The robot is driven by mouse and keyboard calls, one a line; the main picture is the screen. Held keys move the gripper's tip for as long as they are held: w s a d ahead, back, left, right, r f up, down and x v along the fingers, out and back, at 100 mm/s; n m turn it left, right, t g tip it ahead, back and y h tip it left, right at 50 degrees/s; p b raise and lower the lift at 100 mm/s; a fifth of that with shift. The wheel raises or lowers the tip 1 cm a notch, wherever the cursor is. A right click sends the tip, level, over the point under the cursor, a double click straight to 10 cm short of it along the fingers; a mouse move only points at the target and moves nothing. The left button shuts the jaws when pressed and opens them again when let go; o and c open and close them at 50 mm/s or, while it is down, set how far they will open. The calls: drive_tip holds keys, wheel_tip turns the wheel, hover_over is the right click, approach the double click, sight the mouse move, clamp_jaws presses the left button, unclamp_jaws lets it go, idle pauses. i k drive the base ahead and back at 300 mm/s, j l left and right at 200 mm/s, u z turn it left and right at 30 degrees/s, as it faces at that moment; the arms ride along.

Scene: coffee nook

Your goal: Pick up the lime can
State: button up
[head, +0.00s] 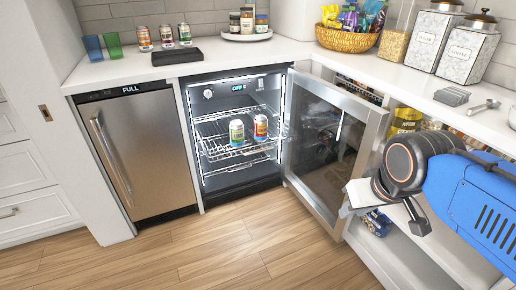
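A can with green on its label (237,133), likely the lime can, stands upright on a pulled-out wire rack inside the open fridge (213,194). A red-orange and blue can (260,128) stands just right of it. Three more cans stand on the counter, at left (145,39), middle (167,37) and right (185,34); their labels are too small to read. My gripper (384,212) is at the right, beyond the fridge door and well away from the fridge cans. My wrist partly hides it, and its opening cannot be made out.
The fridge's glass door (332,140) stands open between my arm and the cans. A closed steel unit (140,150) marked FULL is at left. A black tray (177,57), a snack basket (347,38) and canisters (468,50) stand on the counter. The wooden floor in front is clear.

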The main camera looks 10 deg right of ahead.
sight(236, 128)
drive_tip(key=i+l+u, duration=0.1)
drive_tip(key=i+u, duration=0.15)
drive_tip(key=i, duration=0.25)
drive_tip(key=i+l+u, duration=0.2)
drive_tip(key=u, duration=0.2)
drive_tip(key=i+l+u, duration=0.25)
drive_tip(key=u, duration=0.15)
